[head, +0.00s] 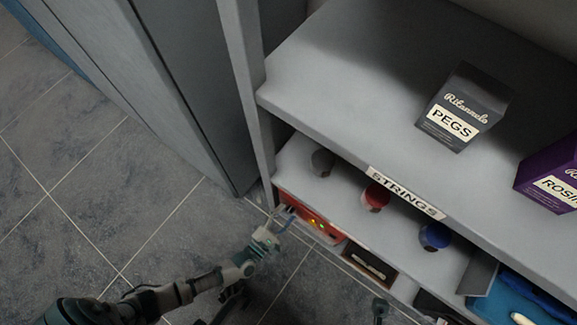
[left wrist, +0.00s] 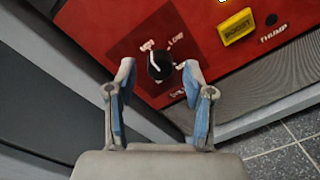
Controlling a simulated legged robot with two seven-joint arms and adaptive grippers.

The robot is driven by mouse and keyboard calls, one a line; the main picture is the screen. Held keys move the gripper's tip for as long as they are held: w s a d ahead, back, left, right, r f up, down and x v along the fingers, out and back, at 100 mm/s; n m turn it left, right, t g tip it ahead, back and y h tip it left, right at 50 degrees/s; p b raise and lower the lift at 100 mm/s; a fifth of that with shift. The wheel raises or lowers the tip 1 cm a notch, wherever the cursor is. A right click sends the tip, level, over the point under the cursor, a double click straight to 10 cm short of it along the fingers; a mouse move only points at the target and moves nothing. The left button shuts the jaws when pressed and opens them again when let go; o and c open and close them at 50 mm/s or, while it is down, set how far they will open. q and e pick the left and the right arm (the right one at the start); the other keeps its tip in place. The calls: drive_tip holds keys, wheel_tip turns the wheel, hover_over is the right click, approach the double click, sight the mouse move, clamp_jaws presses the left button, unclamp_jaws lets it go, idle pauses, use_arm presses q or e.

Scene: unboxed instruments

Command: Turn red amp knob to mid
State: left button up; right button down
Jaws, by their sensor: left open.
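The red amp (head: 312,222) sits in a low opening of the grey shelf unit, with small lit spots on its front. In the left wrist view its red panel (left wrist: 206,57) fills the upper part. My left gripper (left wrist: 159,78) is open, with one finger on each side of the knob. I cannot tell whether the fingers touch it. In the head view my left gripper (head: 281,217) is at the amp's left end.
A yellow BOOST button (left wrist: 236,27) is right of the knob. Above the amp, a shelf holds grey, red (head: 375,196) and blue (head: 435,236) round items. A PEGS box (head: 464,108) and purple box (head: 551,174) stand higher. Tiled floor (head: 75,215) is open at left.

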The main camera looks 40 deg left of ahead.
use_arm(q)
drive_tip(key=c, duration=0.3)
drive_tip(key=shift+d, duration=0.1)
clamp_jaws()
drive_tip(key=shift+d, duration=0.1)
